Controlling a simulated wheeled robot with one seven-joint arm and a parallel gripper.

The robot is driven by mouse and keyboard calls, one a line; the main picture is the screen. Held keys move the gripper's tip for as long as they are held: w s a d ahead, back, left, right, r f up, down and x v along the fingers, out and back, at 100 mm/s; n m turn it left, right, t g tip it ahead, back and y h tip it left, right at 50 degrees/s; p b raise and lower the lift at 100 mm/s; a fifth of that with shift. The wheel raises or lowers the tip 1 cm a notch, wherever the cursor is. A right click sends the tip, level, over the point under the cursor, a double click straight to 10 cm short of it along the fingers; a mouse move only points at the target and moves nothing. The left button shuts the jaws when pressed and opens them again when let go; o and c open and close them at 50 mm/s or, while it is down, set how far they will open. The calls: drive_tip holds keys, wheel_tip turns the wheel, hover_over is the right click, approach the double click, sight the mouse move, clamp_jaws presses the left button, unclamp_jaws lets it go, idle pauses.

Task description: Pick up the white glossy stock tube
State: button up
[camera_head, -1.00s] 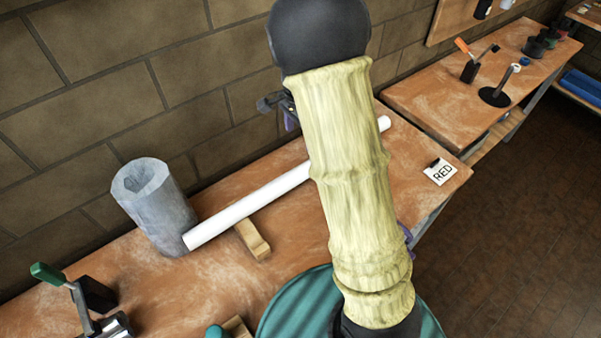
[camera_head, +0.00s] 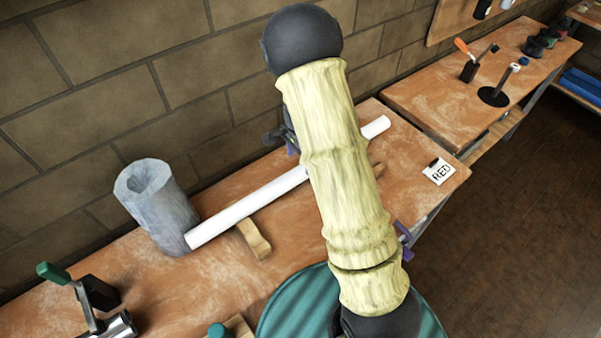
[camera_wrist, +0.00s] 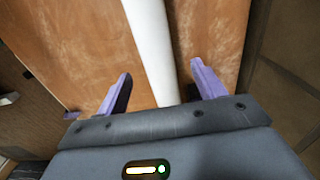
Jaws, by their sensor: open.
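The white glossy stock tube (camera_head: 246,207) lies at a slant across the workbench, close to the wall. In the head view my arm hides part of its length; its far end shows past the arm. In the wrist view the tube (camera_wrist: 152,45) runs between the two purple fingers of my gripper (camera_wrist: 162,92). The fingers are open, one on each side of the tube, with gaps to both. I cannot tell whether the fingertips reach down to the tube's level. In the head view the gripper is mostly hidden behind my arm.
A grey hollow cylinder (camera_head: 158,210) stands by the tube's near end. A wooden block (camera_head: 254,239) lies by the tube, and another wooden piece shows right of my arm. A clamp-like tool (camera_head: 90,300) is at lower left.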

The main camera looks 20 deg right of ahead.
wheel_tip(320, 180, down, 5)
drive_tip(key=shift+s+d+f+p, duration=0.1)
drive_tip(key=shift+p, duration=0.6)
drive_tip(key=shift+c, duration=0.2)
drive_tip(key=c, duration=1.4)
